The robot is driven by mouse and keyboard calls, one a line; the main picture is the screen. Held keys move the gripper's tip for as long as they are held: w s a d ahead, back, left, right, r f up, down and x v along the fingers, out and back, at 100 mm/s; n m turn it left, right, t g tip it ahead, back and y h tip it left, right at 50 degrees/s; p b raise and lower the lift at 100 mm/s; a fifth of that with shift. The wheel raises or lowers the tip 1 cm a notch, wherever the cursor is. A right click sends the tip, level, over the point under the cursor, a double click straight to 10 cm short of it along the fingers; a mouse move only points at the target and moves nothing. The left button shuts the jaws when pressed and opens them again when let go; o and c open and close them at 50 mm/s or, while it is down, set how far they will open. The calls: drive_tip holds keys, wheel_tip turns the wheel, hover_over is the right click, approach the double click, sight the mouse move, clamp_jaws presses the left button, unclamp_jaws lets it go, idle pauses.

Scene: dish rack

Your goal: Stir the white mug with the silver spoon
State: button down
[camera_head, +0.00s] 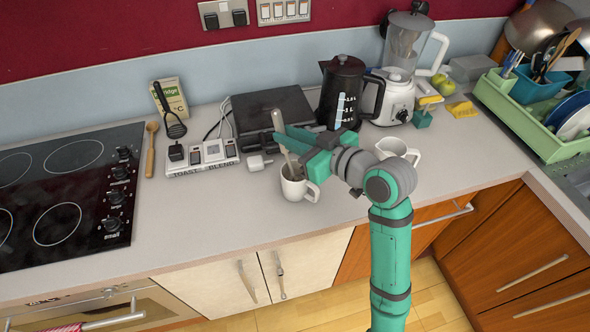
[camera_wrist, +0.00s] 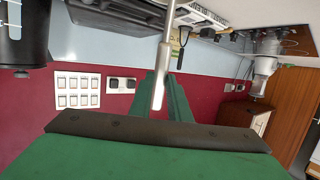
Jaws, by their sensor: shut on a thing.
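The white mug (camera_head: 296,189) stands on the counter in the head view, its handle toward the right. The silver spoon (camera_head: 287,158) stands tilted in it, its upper end leaning left and its lower end hidden inside the mug. My gripper (camera_head: 291,139) is above the mug, shut on the spoon's handle. In the wrist view the spoon (camera_wrist: 159,88) runs between my green fingers (camera_wrist: 165,97). The mug is not seen in the wrist view.
A black kettle (camera_head: 341,95) and dark appliance (camera_head: 273,117) stand behind. A white jug (camera_head: 398,148) is to the right of my gripper. The stove (camera_head: 66,190) is at left, the green dish rack (camera_head: 520,121) at right.

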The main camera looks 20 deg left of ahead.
drive_tip(key=shift+w+d, duration=0.2)
drive_tip(key=shift+d, duration=0.15)
drive_tip(key=shift+w+a, duration=0.4)
drive_tip(key=shift+a, duration=0.1)
drive_tip(key=shift+s+a, duration=0.1)
drive_tip(key=shift+s, duration=0.05)
drive_tip(key=shift+s+d+r, duration=0.1)
drive_tip(key=shift+s+d, duration=0.05)
drive_tip(key=shift+d, duration=0.15)
wheel_tip(320, 180, up, 11)
idle(0.6)
drive_tip(key=shift+r, duration=0.1)
idle(0.7)
